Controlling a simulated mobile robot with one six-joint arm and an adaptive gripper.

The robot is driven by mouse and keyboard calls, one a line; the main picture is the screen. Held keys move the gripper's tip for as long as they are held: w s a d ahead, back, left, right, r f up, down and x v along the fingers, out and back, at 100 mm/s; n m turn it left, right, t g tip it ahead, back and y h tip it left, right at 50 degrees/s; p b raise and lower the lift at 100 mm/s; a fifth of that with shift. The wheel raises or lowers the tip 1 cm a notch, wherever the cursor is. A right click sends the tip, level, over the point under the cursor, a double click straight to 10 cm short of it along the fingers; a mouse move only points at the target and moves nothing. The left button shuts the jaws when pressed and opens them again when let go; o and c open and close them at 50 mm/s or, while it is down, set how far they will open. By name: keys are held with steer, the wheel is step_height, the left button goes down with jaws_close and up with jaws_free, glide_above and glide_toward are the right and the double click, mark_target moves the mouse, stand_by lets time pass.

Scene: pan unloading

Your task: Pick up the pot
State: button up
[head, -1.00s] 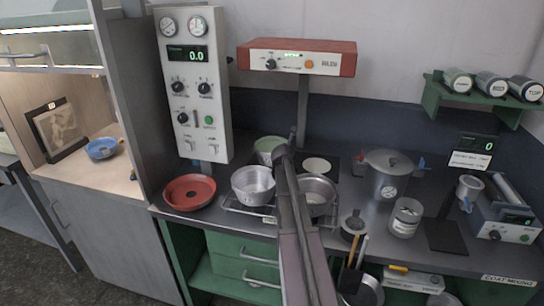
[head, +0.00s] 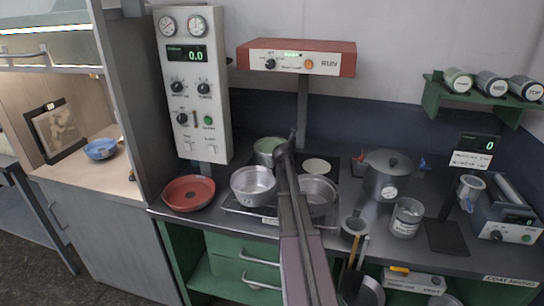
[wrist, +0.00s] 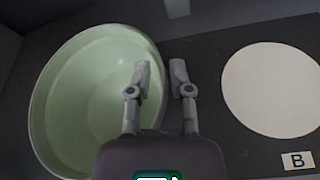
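A pot with a pale green inside (head: 268,146) stands at the back of the counter, partly hidden behind my arm in the head view. In the wrist view the pot (wrist: 75,100) fills the left side, seen from above, and looks empty. My gripper (wrist: 160,70) is at its right rim. Its fingers are apart with a narrow gap. The left finger appears over the inside of the pot and the right finger outside, with the rim between them. I cannot tell whether either finger touches it. In the head view my gripper (head: 291,140) is just right of the pot.
A white disc marked B (wrist: 275,88) lies right of the pot. Nearer are two metal pans (head: 253,186) on a rack and a red pan (head: 188,193). A lidded pot (head: 388,178) stands to the right. A red-topped control unit (head: 297,58) is on a post behind.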

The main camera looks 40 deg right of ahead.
jaws_close()
steer(key=shift+r, duration=0.2)
step_height(320, 180, up, 10)
steer(key=p, duration=1)
steer(key=shift+f, duration=0.2)
stand_by(0.6)
